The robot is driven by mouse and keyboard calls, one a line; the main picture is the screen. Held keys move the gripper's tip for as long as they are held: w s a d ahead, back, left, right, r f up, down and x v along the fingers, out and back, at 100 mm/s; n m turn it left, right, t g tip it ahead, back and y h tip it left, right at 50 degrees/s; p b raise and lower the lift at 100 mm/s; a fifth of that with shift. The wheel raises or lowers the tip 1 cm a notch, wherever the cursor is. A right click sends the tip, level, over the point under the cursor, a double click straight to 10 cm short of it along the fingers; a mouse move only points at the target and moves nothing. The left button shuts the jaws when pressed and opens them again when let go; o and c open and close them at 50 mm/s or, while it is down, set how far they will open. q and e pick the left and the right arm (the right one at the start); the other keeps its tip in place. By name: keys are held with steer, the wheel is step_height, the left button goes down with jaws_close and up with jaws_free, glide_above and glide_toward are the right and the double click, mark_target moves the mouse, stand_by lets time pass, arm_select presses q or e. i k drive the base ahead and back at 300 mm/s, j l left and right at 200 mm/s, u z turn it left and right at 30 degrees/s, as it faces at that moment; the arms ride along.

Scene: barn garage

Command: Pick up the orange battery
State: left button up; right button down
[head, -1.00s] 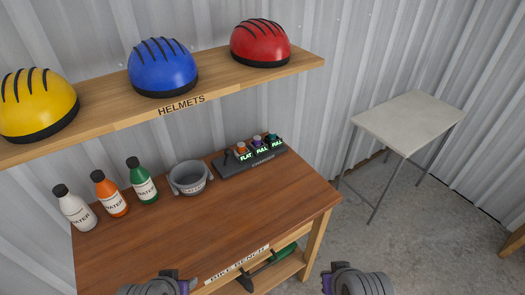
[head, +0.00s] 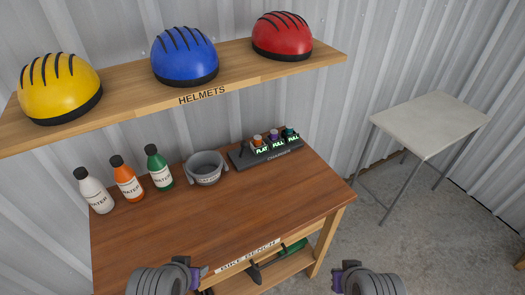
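The orange battery (head: 257,140) stands in the leftmost slot of a dark charger (head: 270,155) at the back right of the bench. A lit label reading FLAT is in front of it. A purple battery (head: 274,135) and a teal battery (head: 289,132) stand to its right, each with a label reading FULL. My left gripper (head: 204,273) is low in the picture, near the front edge of the bench and far from the battery. My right gripper (head: 335,280) is at the bottom, right of the bench. Both look empty; their finger gaps are unclear.
The wooden bench (head: 215,218) carries white, orange and green bottles (head: 130,182) and a grey cup (head: 204,168). A shelf (head: 140,107) with yellow, blue and red helmets hangs above. A pale side table (head: 430,123) stands right. The bench's middle is clear.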

mark_target(257, 139)
steer(key=l+u, duration=0.25)
steer(key=l, duration=1.4)
steer(key=i+l+u, duration=0.1)
steer(key=l, duration=0.45)
steer(key=i+l+u, duration=0.1)
steer(key=l, duration=0.4)
steer(key=i+l+u, duration=0.35)
steer(key=i+l, duration=0.55)
steer(key=i, duration=0.1)
